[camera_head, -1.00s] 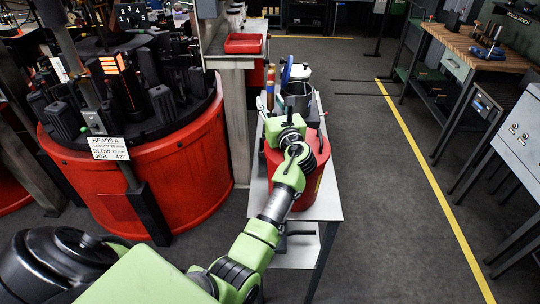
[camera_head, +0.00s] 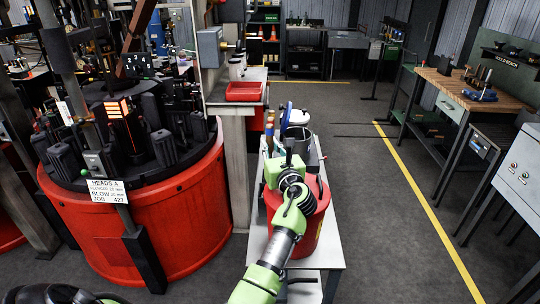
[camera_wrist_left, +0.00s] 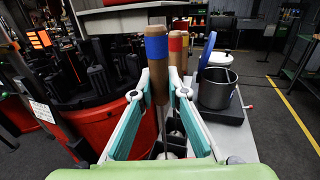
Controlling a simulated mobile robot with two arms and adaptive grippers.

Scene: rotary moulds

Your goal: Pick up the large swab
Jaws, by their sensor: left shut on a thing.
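A swab (camera_wrist_left: 157,62) with a wooden handle and a blue band stands upright in the left wrist view. My left gripper (camera_wrist_left: 160,92) is shut on its handle, with one teal finger on each side. A thin metal rod runs down from the handle toward a black divided holder (camera_wrist_left: 172,146); its lower end is hidden. A second swab (camera_wrist_left: 176,45), with a red band, stands just behind it. In the head view my left arm covers much of the held swab. My right gripper is not in view.
A grey pot (camera_wrist_left: 216,90) stands on a dark base right of the swabs. A red container (camera_head: 312,220) sits on the narrow table (camera_head: 333,238) beneath my arm. The large red machine (camera_head: 150,235) is to the left.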

